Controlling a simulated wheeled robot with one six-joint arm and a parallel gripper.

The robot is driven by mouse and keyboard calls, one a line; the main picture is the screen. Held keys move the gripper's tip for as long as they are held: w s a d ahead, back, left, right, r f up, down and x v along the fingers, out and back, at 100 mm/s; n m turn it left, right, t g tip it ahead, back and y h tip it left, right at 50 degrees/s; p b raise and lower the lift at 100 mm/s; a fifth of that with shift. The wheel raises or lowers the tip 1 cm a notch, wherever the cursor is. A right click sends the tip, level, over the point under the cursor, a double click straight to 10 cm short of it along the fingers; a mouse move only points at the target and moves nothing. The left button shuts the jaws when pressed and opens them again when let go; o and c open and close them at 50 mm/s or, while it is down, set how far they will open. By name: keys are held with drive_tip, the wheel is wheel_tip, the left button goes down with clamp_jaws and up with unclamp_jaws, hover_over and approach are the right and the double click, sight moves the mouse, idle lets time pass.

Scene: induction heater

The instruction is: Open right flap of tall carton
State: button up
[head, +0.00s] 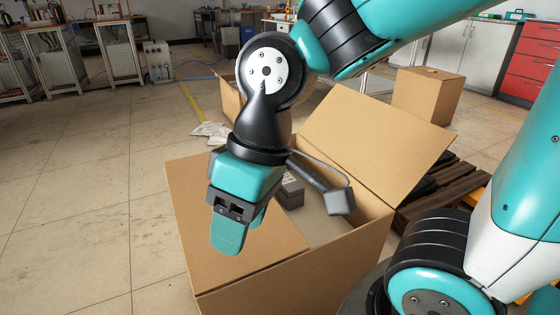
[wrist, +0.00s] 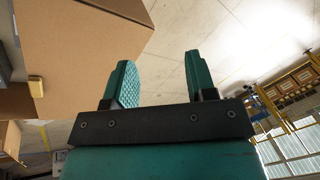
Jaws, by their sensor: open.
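The tall brown carton (head: 345,262) stands in front of me in the head view. A large flap (head: 372,138) stands up at its far right side, leaning outward. A flat cardboard panel (head: 205,205) covers the left part of its top. The right part is uncovered and shows dark and grey items inside, partly hidden by my wrist. My gripper (head: 244,228) is open and empty, pointing down over the left panel; I cannot tell whether it touches. In the wrist view, my gripper (wrist: 160,82) has its two teal fingers apart, with cardboard (wrist: 85,45) beside the left finger.
Another carton (head: 428,95) stands at the back right near a red drawer cabinet (head: 528,60). A wooden pallet (head: 440,200) with dark items lies right of the tall carton. The floor (head: 75,190) to the left is clear.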

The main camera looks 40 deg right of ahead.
drive_tip(key=w+d+r+m+h+p, duration=0.1)
drive_tip(key=w+d+r+m+p, duration=0.2)
drive_tip(key=w, duration=0.4)
drive_tip(key=w+d+r+m+h+p, duration=0.1)
drive_tip(key=w+d+r+m+p, duration=0.1)
drive_tip(key=w+d+p, duration=0.45)
drive_tip(key=w+d+f+m+h+p, duration=0.1)
drive_tip(key=w+d+m+h+p, duration=0.2)
drive_tip(key=w+d, duration=0.55)
drive_tip(key=shift+m+y, duration=0.4)
drive_tip(key=shift+y, duration=0.1)
drive_tip(key=f+b, duration=0.1)
drive_tip(key=f, duration=0.5)
drive_tip(key=f+b, duration=0.2)
drive_tip(key=f, duration=0.4)
drive_tip(key=w+f+b, duration=0.1)
drive_tip(key=f, duration=0.5)
drive_tip(key=shift+a+f+b, duration=0.1)
drive_tip(key=shift+a+b, duration=0.1)
drive_tip(key=shift+b, duration=0.2)
clamp_jaws()
